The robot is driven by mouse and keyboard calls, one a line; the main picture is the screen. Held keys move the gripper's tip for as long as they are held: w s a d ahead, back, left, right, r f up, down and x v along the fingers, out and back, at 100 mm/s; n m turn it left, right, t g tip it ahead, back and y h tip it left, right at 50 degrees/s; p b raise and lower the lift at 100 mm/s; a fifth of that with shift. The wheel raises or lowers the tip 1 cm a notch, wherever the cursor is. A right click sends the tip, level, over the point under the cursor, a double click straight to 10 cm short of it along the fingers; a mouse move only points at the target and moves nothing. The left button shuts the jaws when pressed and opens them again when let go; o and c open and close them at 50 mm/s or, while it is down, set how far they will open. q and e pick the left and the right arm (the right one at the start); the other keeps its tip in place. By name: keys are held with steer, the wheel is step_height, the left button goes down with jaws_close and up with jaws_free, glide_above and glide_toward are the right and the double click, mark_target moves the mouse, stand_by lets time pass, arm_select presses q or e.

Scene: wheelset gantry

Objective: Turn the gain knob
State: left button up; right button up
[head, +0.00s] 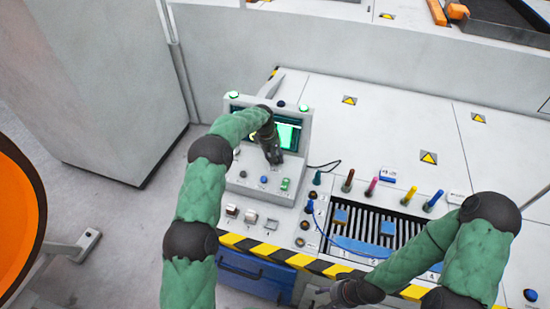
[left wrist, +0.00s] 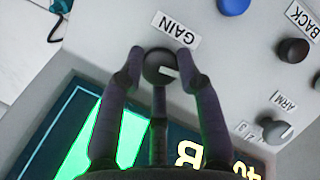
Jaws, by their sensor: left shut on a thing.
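The gain knob (left wrist: 162,66) is a round dark knob with a white pointer mark, beside the GAIN label (left wrist: 176,29) on the grey panel. My left gripper (left wrist: 160,58) is shut on it, with a finger on either side and another finger below it in the left wrist view. In the head view my left gripper (head: 274,155) reaches down to the console (head: 245,178) in front of its green screen (head: 287,136) and hides the knob. My right gripper (head: 345,292) hangs near the bottom edge, away from the console; its fingers are too unclear to judge.
Close to the gain knob are a blue button (left wrist: 233,6), the BACK knob (left wrist: 293,51) and the ARM knob (left wrist: 277,131). Right of the console stand several coloured handles (head: 371,187) and a slotted rack (head: 350,216). A striped edge (head: 300,260) runs along the bench front.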

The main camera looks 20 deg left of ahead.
stand_by(0.3)
arm_select(q)
steer(key=o, duration=1.2)
steer(key=shift+c, duration=0.2)
steer(key=v, duration=1.2)
steer(key=shift+s+f, duration=0.1)
steer(key=shift+f, duration=0.05)
